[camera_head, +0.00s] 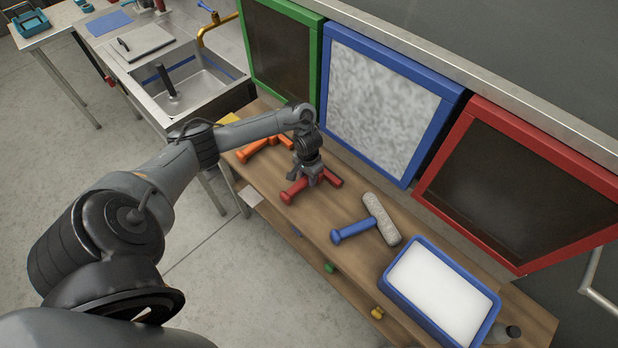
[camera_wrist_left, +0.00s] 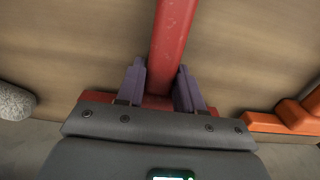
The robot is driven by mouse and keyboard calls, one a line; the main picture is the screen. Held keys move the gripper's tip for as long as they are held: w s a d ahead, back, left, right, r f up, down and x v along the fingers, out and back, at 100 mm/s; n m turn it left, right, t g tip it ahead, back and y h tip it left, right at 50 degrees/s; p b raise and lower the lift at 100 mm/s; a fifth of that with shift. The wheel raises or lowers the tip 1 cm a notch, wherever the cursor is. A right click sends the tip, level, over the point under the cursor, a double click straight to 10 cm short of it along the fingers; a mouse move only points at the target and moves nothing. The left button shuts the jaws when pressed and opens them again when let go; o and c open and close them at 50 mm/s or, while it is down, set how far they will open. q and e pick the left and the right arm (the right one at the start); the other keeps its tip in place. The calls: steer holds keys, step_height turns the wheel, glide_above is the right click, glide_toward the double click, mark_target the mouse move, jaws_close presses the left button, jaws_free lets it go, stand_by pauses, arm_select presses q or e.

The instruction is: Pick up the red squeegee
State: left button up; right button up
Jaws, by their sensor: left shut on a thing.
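My right gripper is not in view.
An orange tool (camera_head: 258,148) lies left of the squeegee on the bench (camera_head: 300,222). Green, blue and red framed panels (camera_head: 385,105) stand behind. A sink (camera_head: 190,85) is at the far left.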

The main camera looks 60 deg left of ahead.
arm_select(q)
step_height(320, 180, up, 10)
steer(key=p, duration=0.4)
stand_by(0.3)
